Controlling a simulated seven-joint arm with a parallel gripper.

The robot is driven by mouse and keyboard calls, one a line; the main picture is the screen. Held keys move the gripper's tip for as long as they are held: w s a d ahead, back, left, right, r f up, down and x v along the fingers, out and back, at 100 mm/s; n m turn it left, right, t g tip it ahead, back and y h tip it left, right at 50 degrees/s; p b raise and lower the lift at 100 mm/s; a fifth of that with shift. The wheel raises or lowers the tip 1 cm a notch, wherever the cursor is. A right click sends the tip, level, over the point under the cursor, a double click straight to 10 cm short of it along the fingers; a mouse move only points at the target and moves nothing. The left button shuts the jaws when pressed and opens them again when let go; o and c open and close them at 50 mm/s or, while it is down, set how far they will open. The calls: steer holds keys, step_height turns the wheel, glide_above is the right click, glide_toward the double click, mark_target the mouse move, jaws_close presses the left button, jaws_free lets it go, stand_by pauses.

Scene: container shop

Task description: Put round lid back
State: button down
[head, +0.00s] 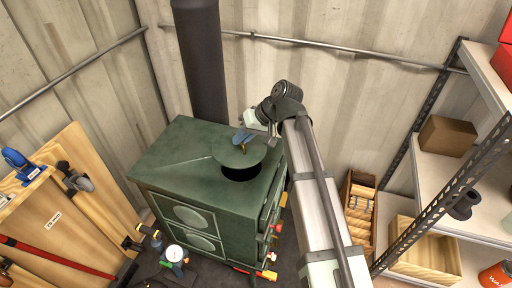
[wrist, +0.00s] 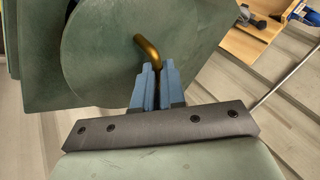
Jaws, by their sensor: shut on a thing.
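The round lid (head: 232,154) is a flat green disc above the top of the green stove (head: 170,163). It overlaps the far left part of a dark round opening (head: 241,173) in the stove top, whose near part shows uncovered. In the wrist view the round lid (wrist: 110,50) fills the upper left, with a bent brass handle (wrist: 148,48) on it. My gripper (head: 243,138) has blue fingers, which also show in the wrist view (wrist: 157,70), shut on the brass handle. I cannot tell whether the lid touches the stove top.
A dark stovepipe (head: 202,60) rises behind the stove. A wooden tool board (head: 75,190) stands at the left. Metal shelves (head: 455,165) with a cardboard box (head: 447,136) are at the right. A wooden crate (head: 358,205) stands on the floor by the back wall.

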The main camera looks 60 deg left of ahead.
mark_target(248, 149)
steer(key=shift+d+f, duration=0.1)
steer(key=shift+f, duration=0.1)
steer(key=shift+f, duration=3.2)
steer(key=shift+f, duration=0.6)
steer(key=c, duration=1.1)
jaws_free()
steer(key=shift+w+d, duration=0.1)
